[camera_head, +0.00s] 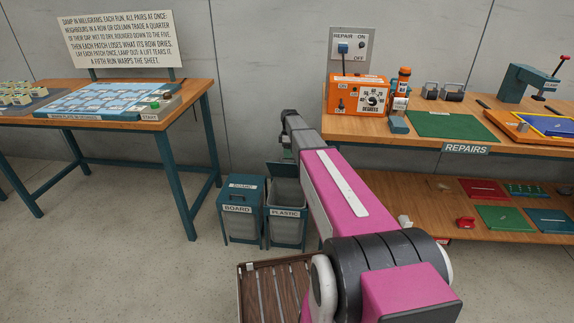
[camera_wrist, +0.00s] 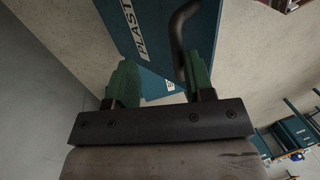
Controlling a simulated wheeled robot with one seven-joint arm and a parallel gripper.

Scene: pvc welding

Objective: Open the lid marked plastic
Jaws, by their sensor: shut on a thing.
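The plastic bin (camera_head: 287,232) stands on the floor, its PLASTIC label on the upper front. Its teal lid (camera_head: 279,171) is tilted up at the back, and the bin's grey inside shows. In the wrist view the lid (camera_wrist: 150,55) reads "PLAST", with a dark curved handle (camera_wrist: 178,32) on its right side. My gripper (camera_wrist: 158,78) has its green fingers on either side of the lid's near corner and is shut on the lid. The exact contact is hard to see. In the head view my gripper (camera_head: 285,152) is above the bin, partly hidden by my arm.
The board bin (camera_head: 241,222) stands close on the left with its lid down. A table (camera_head: 195,95) with a blue board is at left. The repairs bench (camera_head: 350,126) with an orange heater (camera_head: 345,95) and lower shelf (camera_head: 455,215) is at right.

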